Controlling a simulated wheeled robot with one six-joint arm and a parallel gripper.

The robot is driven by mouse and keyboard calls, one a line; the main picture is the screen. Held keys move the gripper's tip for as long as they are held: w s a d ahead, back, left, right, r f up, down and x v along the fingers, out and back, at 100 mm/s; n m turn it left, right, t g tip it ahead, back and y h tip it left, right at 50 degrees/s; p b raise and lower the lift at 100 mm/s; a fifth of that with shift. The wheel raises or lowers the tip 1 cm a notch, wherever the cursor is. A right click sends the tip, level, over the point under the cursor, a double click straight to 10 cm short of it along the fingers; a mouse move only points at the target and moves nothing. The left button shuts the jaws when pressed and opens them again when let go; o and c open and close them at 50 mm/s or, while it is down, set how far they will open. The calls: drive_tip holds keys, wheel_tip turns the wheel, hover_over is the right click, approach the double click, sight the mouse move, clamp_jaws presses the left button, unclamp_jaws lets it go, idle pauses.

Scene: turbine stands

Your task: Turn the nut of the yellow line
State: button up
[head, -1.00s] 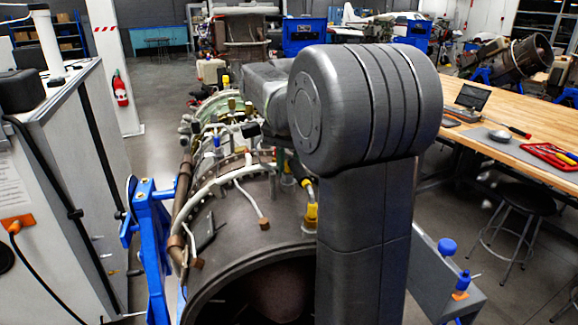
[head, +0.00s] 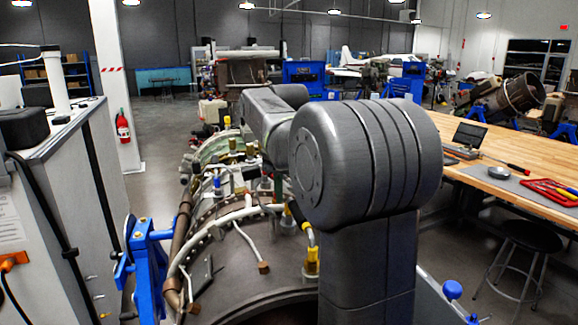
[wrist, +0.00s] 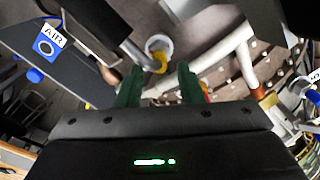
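In the wrist view, my gripper (wrist: 159,84) has two green fingers standing apart with nothing between them. A yellow fitting (wrist: 160,63), which looks like the nut, shows just beyond the gap between the fingertips, at a round pale collar. A grey tube runs to it from the upper left. I cannot tell how far the fitting is from the fingers. In the head view, a yellow fitting (head: 312,262) stands on the engine casing (head: 235,272) beside my arm. I cannot tell whether it is the same one. My arm hides much of the area behind it.
A white pipe (wrist: 228,56) runs close to the right finger in the wrist view. A blue stand (head: 145,262) holds the engine at left, next to a grey cabinet (head: 75,200). A wooden workbench (head: 530,150) with tools is at right. Open floor lies beyond.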

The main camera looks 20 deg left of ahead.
wheel_tip(320, 180, up, 10)
idle(0.3)
